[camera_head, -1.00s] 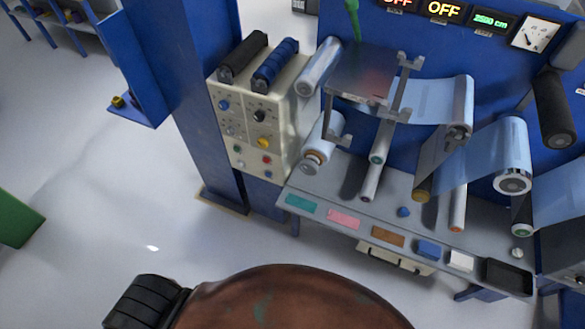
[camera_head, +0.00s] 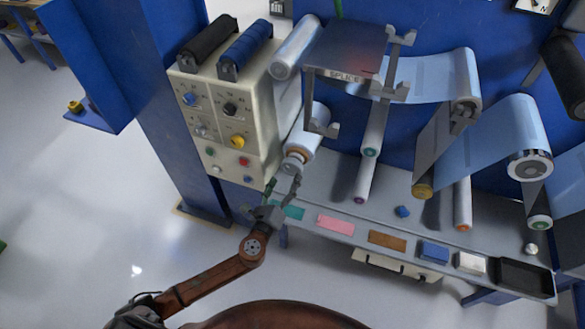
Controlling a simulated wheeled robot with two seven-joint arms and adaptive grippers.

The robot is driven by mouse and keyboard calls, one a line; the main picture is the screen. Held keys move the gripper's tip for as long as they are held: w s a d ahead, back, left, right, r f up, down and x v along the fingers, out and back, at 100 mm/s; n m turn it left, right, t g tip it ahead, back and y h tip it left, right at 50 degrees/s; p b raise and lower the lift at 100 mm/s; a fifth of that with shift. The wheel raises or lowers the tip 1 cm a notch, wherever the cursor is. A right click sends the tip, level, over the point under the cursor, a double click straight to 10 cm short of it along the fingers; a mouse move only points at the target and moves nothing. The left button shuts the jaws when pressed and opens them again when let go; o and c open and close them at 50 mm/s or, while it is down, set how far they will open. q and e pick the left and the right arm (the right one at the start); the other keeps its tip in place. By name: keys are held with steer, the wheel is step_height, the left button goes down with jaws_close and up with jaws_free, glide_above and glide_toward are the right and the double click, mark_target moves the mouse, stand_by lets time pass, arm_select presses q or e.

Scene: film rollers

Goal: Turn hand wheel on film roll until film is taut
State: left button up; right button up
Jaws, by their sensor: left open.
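The film machine stands against a blue panel. Pale blue film (camera_head: 430,90) runs over several rollers. A film roll (camera_head: 308,135) sits left of centre, with a round grey end piece (camera_head: 292,163) at its lower end that looks like a hand wheel. Another large roll (camera_head: 528,140) is at the right. My left gripper (camera_head: 283,186) reaches up from the lower left. It is open and empty, its fingers just below the grey end piece; I cannot tell whether they touch it. My right gripper is not in view.
A beige control box (camera_head: 225,115) with knobs and buttons stands close to the left of the gripper. A metal splice plate (camera_head: 345,55) overhangs above. The grey shelf (camera_head: 335,180) holds coloured patches, small blocks and a black tray (camera_head: 524,275). The floor at left is clear.

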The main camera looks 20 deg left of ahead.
mark_target(290, 169)
arm_select(q)
steer(key=w+b, duration=0.1)
steer(key=w, duration=0.6)
steer(key=shift+d+f, duration=0.1)
steer(key=shift+c, duration=0.3)
steer(key=c, duration=1.1)
